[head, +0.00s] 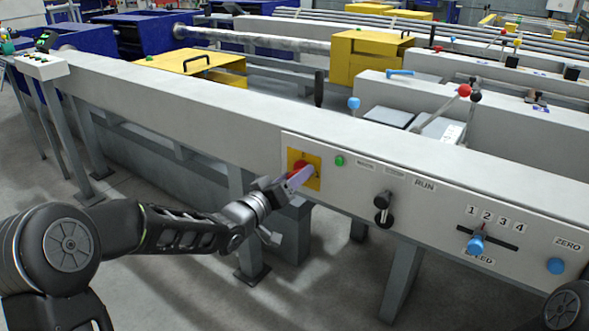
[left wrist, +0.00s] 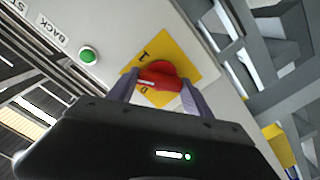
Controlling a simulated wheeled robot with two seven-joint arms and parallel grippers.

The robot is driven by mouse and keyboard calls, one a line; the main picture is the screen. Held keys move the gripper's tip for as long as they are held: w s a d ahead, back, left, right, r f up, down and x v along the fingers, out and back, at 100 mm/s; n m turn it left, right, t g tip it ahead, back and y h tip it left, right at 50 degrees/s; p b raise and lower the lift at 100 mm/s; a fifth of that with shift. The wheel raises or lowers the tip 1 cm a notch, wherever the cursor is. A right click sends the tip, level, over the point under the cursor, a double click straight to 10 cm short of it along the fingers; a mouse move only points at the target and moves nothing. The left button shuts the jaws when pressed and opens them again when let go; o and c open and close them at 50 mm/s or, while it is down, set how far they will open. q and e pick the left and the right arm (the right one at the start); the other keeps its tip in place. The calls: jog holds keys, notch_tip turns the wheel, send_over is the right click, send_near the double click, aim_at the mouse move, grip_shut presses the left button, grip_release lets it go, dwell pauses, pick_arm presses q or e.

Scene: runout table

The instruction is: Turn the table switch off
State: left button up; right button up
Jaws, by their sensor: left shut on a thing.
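The table switch is a red rotary knob (head: 299,167) on a yellow plate (head: 314,182), set in the front panel of the long grey table. In the left wrist view the red knob (left wrist: 152,76) sits between the two fingers, and the yellow plate (left wrist: 187,55) shows a mark like "I" and a smaller one near the knob. A pale line runs along the knob. My left gripper (head: 300,177) is shut on the knob, its fingers on either side; it also shows in the left wrist view (left wrist: 160,90). My right gripper is not in view.
A green button (head: 339,160) sits right of the plate. Further right are a black-knobbed lever (head: 382,208), a blue slider knob (head: 476,243) under numbers, and a blue ZERO button (head: 555,266). Red and black ball levers (head: 464,91) stand behind the table beam. The floor in front is open.

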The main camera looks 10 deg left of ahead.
pick_arm(q)
jog(key=shift+a+n+p, duration=0.1)
jog(key=shift+n+p, duration=3.55)
jog(key=shift+n, duration=1.95)
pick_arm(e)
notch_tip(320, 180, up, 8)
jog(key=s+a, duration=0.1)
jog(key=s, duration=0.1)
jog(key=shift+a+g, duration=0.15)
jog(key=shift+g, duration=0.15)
pick_arm(q)
jog(key=o, duration=1.4)
jog(key=shift+c, duration=0.2)
